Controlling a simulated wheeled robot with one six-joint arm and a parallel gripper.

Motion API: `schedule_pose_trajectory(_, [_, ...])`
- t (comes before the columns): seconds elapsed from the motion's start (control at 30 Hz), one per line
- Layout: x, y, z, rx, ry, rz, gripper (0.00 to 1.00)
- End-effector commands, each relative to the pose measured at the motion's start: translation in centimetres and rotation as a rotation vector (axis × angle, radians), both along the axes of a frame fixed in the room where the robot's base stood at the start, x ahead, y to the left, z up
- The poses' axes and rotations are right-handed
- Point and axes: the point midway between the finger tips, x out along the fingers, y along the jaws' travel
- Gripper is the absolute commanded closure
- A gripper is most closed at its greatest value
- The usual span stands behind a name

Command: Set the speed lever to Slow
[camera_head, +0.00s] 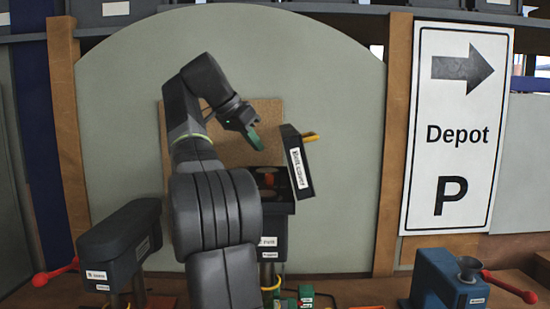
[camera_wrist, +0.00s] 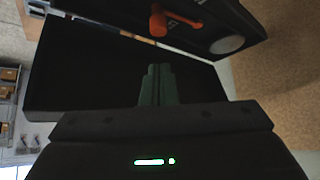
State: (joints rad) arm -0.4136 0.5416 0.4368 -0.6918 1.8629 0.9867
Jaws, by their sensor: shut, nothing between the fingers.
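My gripper (camera_head: 254,137) has green fingers, shut and empty, left of a raised dark cover (camera_head: 309,180) with a white label and a yellow handle. In the wrist view, the shut fingers (camera_wrist: 158,85) point at a broad black panel (camera_wrist: 90,70); contact cannot be told. Below the cover, the middle dark box (camera_head: 272,215) has a small orange lever (camera_head: 270,181), which also shows in the wrist view (camera_wrist: 158,22). Red-knobbed levers stick out of the left dark box (camera_head: 55,272) and the right blue box (camera_head: 510,287). Which one is the speed lever cannot be told.
The left dark box (camera_head: 120,232) and the blue box (camera_head: 437,280) stand on either side of the middle one. A Depot sign (camera_head: 455,125) hangs at right. Small green blocks (camera_head: 306,294) lie at the bench front. Open space lies between cover and sign.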

Motion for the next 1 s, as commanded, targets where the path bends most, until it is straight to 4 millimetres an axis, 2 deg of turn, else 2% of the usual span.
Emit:
schedule_pose_trajectory(0.3, [2.1, -2.7, -4.3, -0.001, 0.003, -0.003, 1.0])
schedule_pose_trajectory(0.5, [3.3, -4.1, -6.5, -0.001, 0.002, -0.002, 1.0])
schedule_pose_trajectory(0.7, [3.8, -4.7, -7.4, 0.0, 0.001, -0.001, 1.0])
schedule_pose_trajectory(1.0, [3.8, -4.7, -7.4, 0.001, 0.001, 0.0, 1.0])
